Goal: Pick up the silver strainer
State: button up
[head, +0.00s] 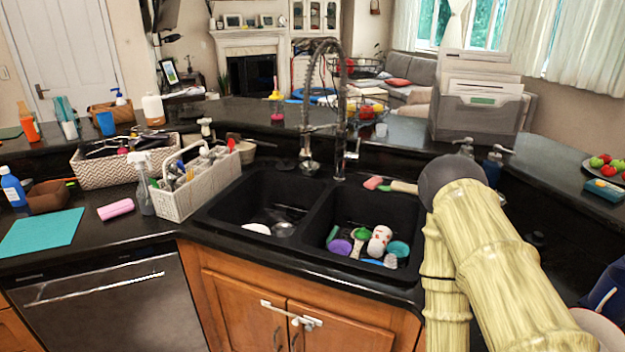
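A small round silver thing that looks like the silver strainer (284,229) lies on the floor of the left basin of the black double sink (232,239). It is small in the view, so its details are hard to tell. A white rounded item (257,228) lies just left of it. My arm rises at the right side of the head view, to the right of the sink. My gripper is not in the picture.
The right basin holds several colourful utensils and a white patterned item (379,240). The tall spring faucet (309,165) stands behind the sink. A white caddy (184,194) stands close to the sink's left edge. A sponge (373,183) lies behind the right basin.

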aim_at(310, 165)
jog(key=k, duration=0.6)
jog(key=u, duration=1.25)
jog(key=i, duration=1.5)
jog(key=z, duration=0.25)
